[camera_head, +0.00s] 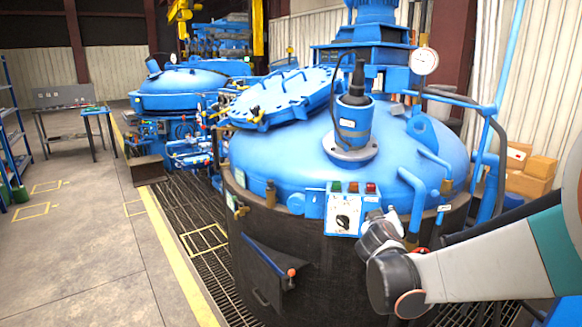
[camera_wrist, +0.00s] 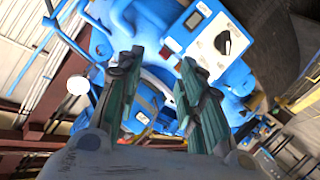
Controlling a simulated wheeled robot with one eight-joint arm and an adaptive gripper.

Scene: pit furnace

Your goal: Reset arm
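My gripper (camera_wrist: 158,60) is open in the wrist view. Its two dark green fingers stand apart with nothing between them. In the head view my arm comes in from the right, and its dark wrist is just in front of the near furnace's control box. The fingers cannot be made out clearly there. The control box (camera_head: 341,221) is blue and white, with a black rotary knob and green, amber and red lights on top. It also shows in the wrist view (camera_wrist: 205,35), beyond and right of the fingertips. I cannot see any contact with it.
The near pit furnace (camera_head: 265,155) has a blue domed lid, pipes and a pressure gauge (camera_head: 424,61). A lever with a red knob (camera_head: 270,256) is on its dark wall. Cardboard boxes (camera_head: 530,170) are at right. A workbench (camera_head: 75,115) stands back left.

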